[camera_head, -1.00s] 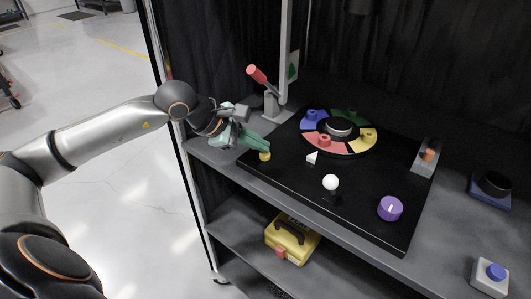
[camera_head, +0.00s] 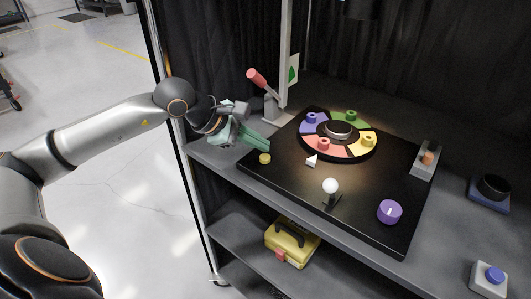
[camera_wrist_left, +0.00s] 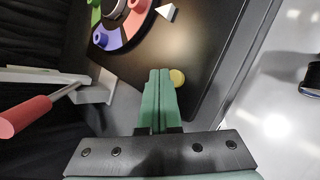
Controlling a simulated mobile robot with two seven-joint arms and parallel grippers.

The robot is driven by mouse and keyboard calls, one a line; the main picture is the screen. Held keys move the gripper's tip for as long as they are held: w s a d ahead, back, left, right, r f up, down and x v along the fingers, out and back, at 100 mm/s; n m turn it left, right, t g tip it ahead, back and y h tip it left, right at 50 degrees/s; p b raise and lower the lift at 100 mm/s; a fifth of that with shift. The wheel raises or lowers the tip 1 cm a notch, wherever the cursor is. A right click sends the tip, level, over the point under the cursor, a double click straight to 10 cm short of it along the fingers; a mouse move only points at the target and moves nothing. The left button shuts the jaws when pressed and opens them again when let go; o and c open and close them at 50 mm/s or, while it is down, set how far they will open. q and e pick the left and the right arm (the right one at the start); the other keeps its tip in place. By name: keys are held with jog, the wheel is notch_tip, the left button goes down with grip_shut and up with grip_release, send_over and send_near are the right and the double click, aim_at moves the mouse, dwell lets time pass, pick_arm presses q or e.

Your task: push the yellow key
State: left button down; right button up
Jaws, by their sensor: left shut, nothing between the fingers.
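A four-colour ring (camera_head: 340,155) lies on the black board, with a yellow segment bearing a yellow key (camera_head: 369,139) at its right. A separate small round yellow button (camera_head: 265,159) sits at the board's left corner; it also shows in the wrist view (camera_wrist_left: 177,78). My left gripper (camera_head: 268,148) has its green fingers shut and empty, their tips beside this small button. In the wrist view the fingertips (camera_wrist_left: 160,72) overlap the button's left side; I cannot tell whether they touch it. The ring's yellow key is outside the wrist view. My right gripper is not in view.
A red-handled lever (camera_head: 257,78) stands behind my gripper. A white ball (camera_head: 330,186), a purple knob (camera_head: 389,211) and a white wedge (camera_head: 311,161) are on the board (camera_head: 285,190). A slider block (camera_head: 425,160) and a blue button box (camera_head: 489,278) stand further right.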

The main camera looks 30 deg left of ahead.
aim_at(260, 157)
pick_arm(q)
jog(key=shift+r, duration=0.15)
notch_tip(260, 157, up, 6)
jog(key=p, duration=0.4)
dwell(0.3)
